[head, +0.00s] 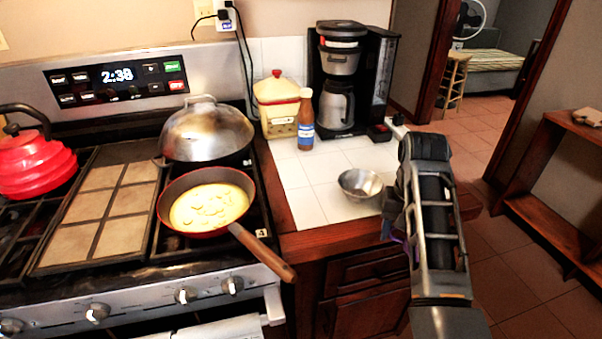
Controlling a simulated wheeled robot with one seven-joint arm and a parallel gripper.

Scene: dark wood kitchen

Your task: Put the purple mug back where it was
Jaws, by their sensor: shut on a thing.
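My gripper (389,226) is at the right front corner of the tiled counter, beside the metal bowl and partly hidden behind my own arm. It is shut on the purple mug (399,239), of which only a small purple patch shows at the edge of my arm. The rest of the mug is hidden, so I cannot tell its tilt or whether it touches the counter edge.
The white-tiled counter (313,205) holds a metal bowl (360,184), a sauce bottle (306,122), a cream canister (277,104) and a coffee maker (345,80). Its front left tiles are clear. A pan (212,208) on the stove points its wooden handle toward the counter.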

